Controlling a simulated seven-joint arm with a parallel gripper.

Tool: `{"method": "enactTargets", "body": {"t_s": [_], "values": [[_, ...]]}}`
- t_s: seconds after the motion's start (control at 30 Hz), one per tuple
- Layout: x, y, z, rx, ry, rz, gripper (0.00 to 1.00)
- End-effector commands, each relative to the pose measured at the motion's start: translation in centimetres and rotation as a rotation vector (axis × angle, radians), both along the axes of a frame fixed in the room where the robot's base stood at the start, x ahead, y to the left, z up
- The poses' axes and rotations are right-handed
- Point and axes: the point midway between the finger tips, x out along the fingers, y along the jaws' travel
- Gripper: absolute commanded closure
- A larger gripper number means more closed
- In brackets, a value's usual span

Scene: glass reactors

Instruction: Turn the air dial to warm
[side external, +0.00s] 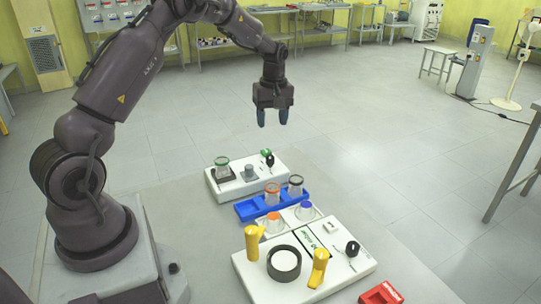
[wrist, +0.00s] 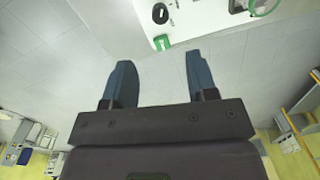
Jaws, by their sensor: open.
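My gripper (side external: 272,118) is open and empty, high above and behind the far white unit (side external: 280,178). Its two blue fingers also show apart in the wrist view (wrist: 159,64). The far unit has a small black dial (side external: 268,158) with a green piece (side external: 266,151) beside it. In the wrist view this black dial (wrist: 159,13) and green piece (wrist: 161,42) lie beyond the fingertips, not touched. A second black dial (side external: 352,248) sits on the near white unit (side external: 350,270). I cannot read which dial is for air or any warm mark.
The far unit also carries a green-rimmed jar (side external: 222,164) and a grey cylinder (side external: 249,171). A blue rack (side external: 246,211) with jars stands between the units. The near unit has yellow handles (side external: 319,268) and a black ring (side external: 284,263). A red block (side external: 381,293) lies at front right.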

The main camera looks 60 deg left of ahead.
Motion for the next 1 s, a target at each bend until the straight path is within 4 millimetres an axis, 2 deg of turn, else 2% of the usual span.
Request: {"method": "enactTargets", "body": {"t_s": [0.3,0.5,0.7,1.0], "values": [[-0.4,0.0,-6.6,-0.003,0.005,-0.003,0.47],[-0.4,0.0,-9.9,-0.001,0.001,-0.004,0.47],[-0.4,0.1,-11.5,0.0,-0.001,-0.004,0.47],[-0.4,0.0,-11.7,0.0,-0.001,-0.004,0.47]]}}
